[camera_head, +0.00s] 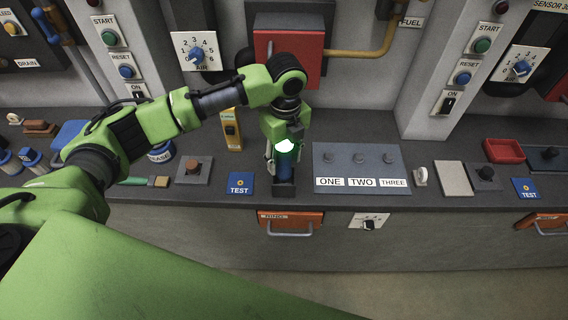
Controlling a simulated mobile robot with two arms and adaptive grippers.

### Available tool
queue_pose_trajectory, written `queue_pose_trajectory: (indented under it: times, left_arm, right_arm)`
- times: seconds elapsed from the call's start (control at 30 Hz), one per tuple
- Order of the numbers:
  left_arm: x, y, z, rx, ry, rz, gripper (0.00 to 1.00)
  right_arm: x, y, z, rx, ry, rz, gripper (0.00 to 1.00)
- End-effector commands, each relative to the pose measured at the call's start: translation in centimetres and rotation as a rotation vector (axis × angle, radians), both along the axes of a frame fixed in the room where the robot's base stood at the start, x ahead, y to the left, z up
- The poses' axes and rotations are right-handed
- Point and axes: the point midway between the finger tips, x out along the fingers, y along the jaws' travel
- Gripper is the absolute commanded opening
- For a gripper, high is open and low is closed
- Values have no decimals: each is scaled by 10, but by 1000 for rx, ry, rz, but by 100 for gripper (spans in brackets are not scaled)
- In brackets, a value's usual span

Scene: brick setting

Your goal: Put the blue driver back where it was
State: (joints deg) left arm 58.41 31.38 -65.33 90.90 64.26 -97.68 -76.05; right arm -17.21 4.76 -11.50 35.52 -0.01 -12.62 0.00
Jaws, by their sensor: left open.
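My left gripper (283,158) points down over the workbench, left of the panel marked ONE, TWO, THREE. Its fingers are open on either side of a small upright dark-blue thing (284,172), which may be the blue driver. The gripper hides most of it, and I cannot tell whether the fingers touch it. It stands over a dark block (284,189) at the bench's front edge. A bright white-green spot shows between gripper and block. My right gripper is not in view.
A red box (302,55) is on the wall behind. A red tray (503,150) lies farther right.

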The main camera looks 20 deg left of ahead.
Motion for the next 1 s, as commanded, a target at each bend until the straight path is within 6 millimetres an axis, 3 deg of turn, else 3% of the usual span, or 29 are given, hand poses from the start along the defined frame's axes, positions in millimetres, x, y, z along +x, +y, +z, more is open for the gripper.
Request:
queue_pose_trajectory:
  times: [0.3,0.43,0.63,1.0]
  left_arm:
    - [3,-1,67,-2,-5,1,43]
    - [3,-1,86,-1,-3,2,43]
    - [3,-1,98,-1,-1,1,43]
    - [3,-1,99,-1,-1,1,43]
  right_arm:
    - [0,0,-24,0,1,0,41]
    - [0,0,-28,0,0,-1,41]
    - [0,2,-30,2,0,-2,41]
    - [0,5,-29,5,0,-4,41]
